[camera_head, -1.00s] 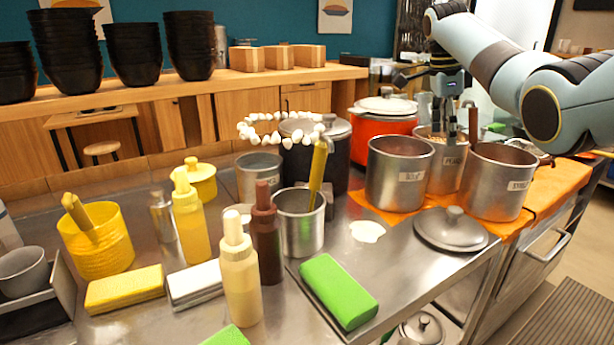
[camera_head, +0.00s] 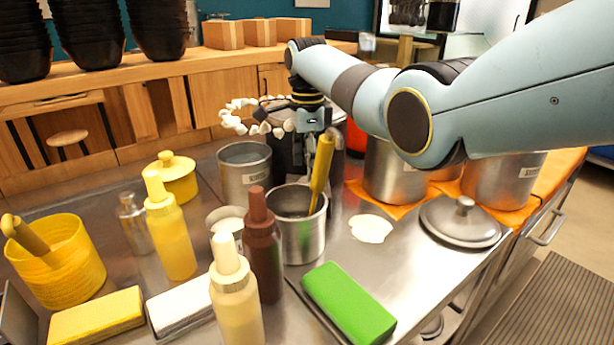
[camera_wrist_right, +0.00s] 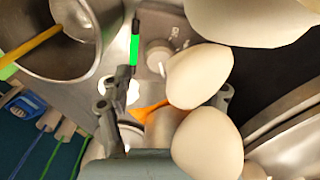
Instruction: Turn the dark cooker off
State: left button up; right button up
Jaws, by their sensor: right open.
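The dark cooker (camera_head: 284,158) stands behind the metal pot with the yellow handle in the head view, mostly hidden by my right gripper and that pot. My right gripper (camera_head: 316,160) points down in front of the cooker, open and empty; whether it touches the cooker cannot be told. In the right wrist view a round grey knob (camera_wrist_right: 158,54) with pale markings shows beyond the fingers, beside a bright green strip (camera_wrist_right: 134,48). Large white beads hide part of the space between the fingers. My left gripper is not in view.
The metal pot (camera_head: 303,236) with a yellow handle (camera_head: 322,168) stands close in front. A metal container (camera_head: 244,178) is left of the cooker. A grey lid (camera_head: 460,222) and green block (camera_head: 347,303) lie to the right.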

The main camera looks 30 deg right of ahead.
aim_at(308, 184)
jog(key=shift+f, duration=1.6)
jog(key=shift+c, duration=1.4)
jog(key=c, duration=0.9)
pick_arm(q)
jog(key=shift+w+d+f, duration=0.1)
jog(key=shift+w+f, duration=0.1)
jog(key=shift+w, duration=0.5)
pick_arm(e)
jog(key=shift+o, duration=0.2)
